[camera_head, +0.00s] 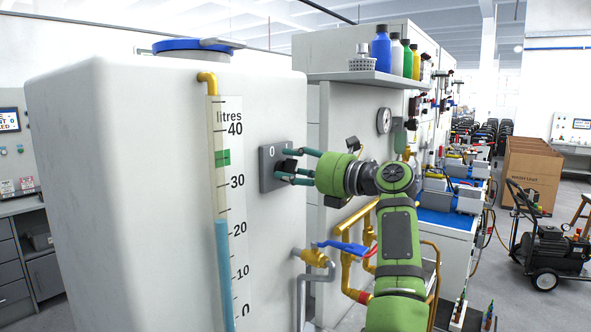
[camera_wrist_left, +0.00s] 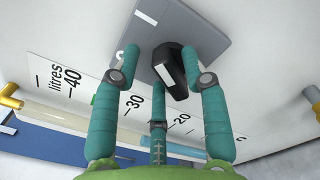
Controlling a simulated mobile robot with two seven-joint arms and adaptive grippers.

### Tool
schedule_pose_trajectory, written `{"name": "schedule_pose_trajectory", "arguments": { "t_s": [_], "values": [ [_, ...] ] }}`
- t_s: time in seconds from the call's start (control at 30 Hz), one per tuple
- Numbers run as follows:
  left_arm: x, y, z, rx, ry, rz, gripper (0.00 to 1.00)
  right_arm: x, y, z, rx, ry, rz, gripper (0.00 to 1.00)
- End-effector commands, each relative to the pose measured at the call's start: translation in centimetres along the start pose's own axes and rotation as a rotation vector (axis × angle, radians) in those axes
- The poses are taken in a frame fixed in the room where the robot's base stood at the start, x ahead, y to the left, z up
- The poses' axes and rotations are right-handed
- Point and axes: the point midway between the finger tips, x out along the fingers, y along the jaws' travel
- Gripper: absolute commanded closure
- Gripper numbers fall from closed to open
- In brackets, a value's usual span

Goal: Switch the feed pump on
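The switch is a grey box (camera_head: 268,181) on the side of the white tank, with a "0" mark near its top. A black rotary knob (camera_wrist_left: 172,70) stands out from the box in the left wrist view, with a light line on its side. My left gripper (camera_head: 283,166), green with teal fingers, reaches the box from the right. Its fingers (camera_wrist_left: 160,62) are spread, with the knob between the two upper ones. The right-hand finger looks very close to the knob; I cannot tell whether it touches. My right gripper is not in view.
The white tank (camera_head: 120,180) carries a litres scale (camera_head: 232,270) and a sight tube with blue liquid just above 20. Below my arm are brass pipes and a blue-handled valve (camera_head: 340,246). A shelf (camera_head: 365,78) with bottles is above.

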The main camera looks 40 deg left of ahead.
Motion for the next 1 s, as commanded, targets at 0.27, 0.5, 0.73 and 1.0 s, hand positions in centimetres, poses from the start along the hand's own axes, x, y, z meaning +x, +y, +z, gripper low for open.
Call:
{"name": "schedule_pose_trajectory", "arguments": {
  "t_s": [0.27, 0.5, 0.73, 1.0],
  "values": [
    [-0.1, -0.2, -0.2, 0.002, 0.004, -0.003, 0.51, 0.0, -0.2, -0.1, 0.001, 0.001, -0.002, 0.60],
    [-2.7, -0.3, -0.2, 0.002, 0.003, -0.006, 0.51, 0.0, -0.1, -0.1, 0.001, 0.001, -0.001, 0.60],
    [-7.7, -0.3, -0.1, 0.002, 0.002, -0.007, 0.51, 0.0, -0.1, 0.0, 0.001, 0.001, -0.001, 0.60],
    [-11.3, -0.1, -0.1, 0.001, 0.004, -0.003, 0.51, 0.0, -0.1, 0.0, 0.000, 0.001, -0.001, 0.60]
  ]
}}
